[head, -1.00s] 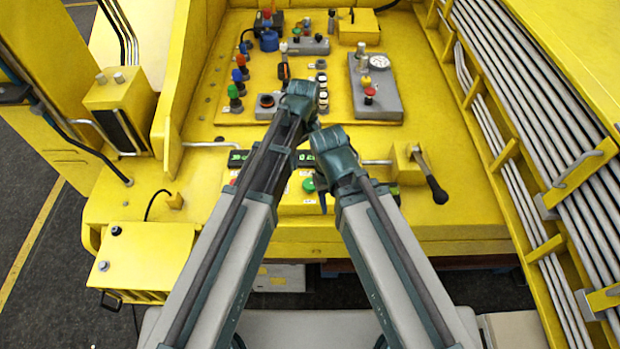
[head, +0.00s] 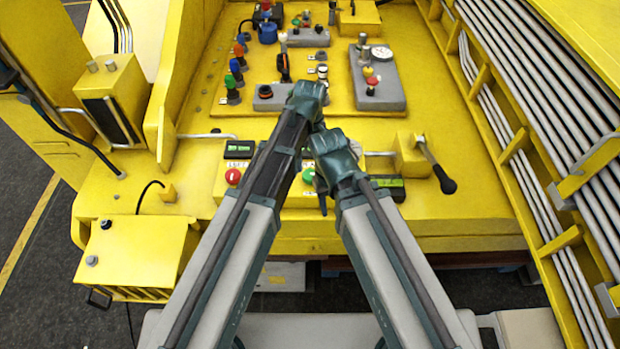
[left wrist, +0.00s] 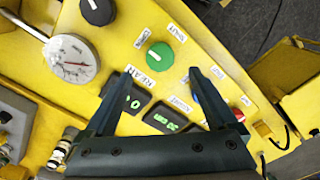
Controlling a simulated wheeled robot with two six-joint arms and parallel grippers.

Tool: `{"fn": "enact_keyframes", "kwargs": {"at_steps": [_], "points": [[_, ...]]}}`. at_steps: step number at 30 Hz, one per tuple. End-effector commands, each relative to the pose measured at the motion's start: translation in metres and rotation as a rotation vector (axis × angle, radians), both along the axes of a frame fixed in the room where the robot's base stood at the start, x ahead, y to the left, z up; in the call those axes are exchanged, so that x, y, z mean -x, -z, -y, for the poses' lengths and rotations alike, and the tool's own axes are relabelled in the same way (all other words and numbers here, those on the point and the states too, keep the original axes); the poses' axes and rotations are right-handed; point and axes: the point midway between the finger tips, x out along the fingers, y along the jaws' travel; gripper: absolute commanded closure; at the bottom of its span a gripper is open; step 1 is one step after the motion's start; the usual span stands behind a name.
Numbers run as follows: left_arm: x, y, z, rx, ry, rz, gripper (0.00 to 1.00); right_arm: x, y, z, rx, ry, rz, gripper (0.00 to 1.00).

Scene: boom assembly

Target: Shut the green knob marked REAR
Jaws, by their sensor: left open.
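The green knob marked REAR (left wrist: 160,55) is round with a white line on it. In the left wrist view it sits on the yellow panel between two small labels, one reading SHUT; the line seems to point towards the other label. It also shows in the head view (head: 308,174), partly behind my arms. My left gripper (left wrist: 153,74) is open, its two dark fingers apart and empty. The knob lies just beyond the fingertips, roughly between their lines, and I see no contact. My right arm's end (head: 334,158) is beside the knob in the head view; its fingers are unclear.
A black knob (left wrist: 98,10) and a gauge (left wrist: 72,58) lie left of the green knob in the left wrist view. A black-handled lever (head: 436,168) stands at right. Several valves stand farther back.

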Motion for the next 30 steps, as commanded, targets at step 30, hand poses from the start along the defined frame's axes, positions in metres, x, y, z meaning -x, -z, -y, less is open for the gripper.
{"fn": "enact_keyframes", "kwargs": {"at_steps": [30], "points": [[0.000,0.075,0.000,0.000,0.000,0.000,0.30,0.000,0.075,0.000,0.003,-0.013,0.000,0.50]]}}
